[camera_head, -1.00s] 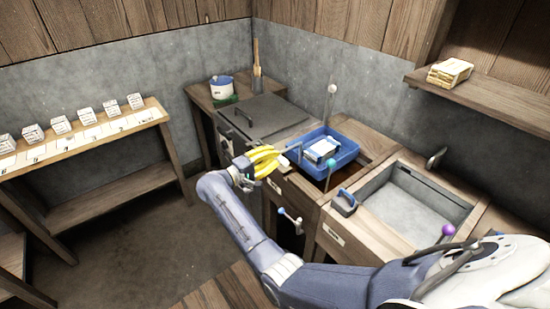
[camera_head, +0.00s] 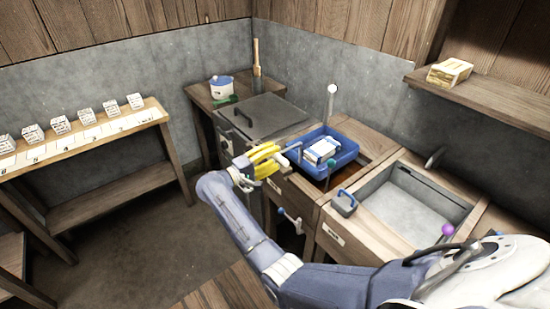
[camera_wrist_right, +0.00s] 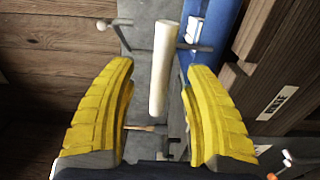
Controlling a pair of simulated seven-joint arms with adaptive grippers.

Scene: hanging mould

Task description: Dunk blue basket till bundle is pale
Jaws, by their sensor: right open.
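The blue basket (camera_head: 350,160) is an open tray in the counter's middle bay, with a white and blue bundle (camera_head: 322,151) lying in it. My right gripper (camera_head: 277,156) has yellow fingers and is at the basket's left side. In the right wrist view the fingers (camera_wrist_right: 160,85) are open, with a pale round handle bar (camera_wrist_right: 163,65) showing between them. The fingers look clear of the bar; its distance from them is hard to judge. Part of the basket's blue wall (camera_wrist_right: 222,25) shows beyond the right finger. My left gripper is not in view.
A grey sink (camera_head: 400,210) is right of the basket, with a small blue-handled block (camera_head: 344,202) on its near left edge. A grey lidded unit (camera_head: 262,120) stands left. A post with a white ball (camera_head: 333,89) rises behind the basket. Boxes (camera_head: 450,72) sit on the shelf.

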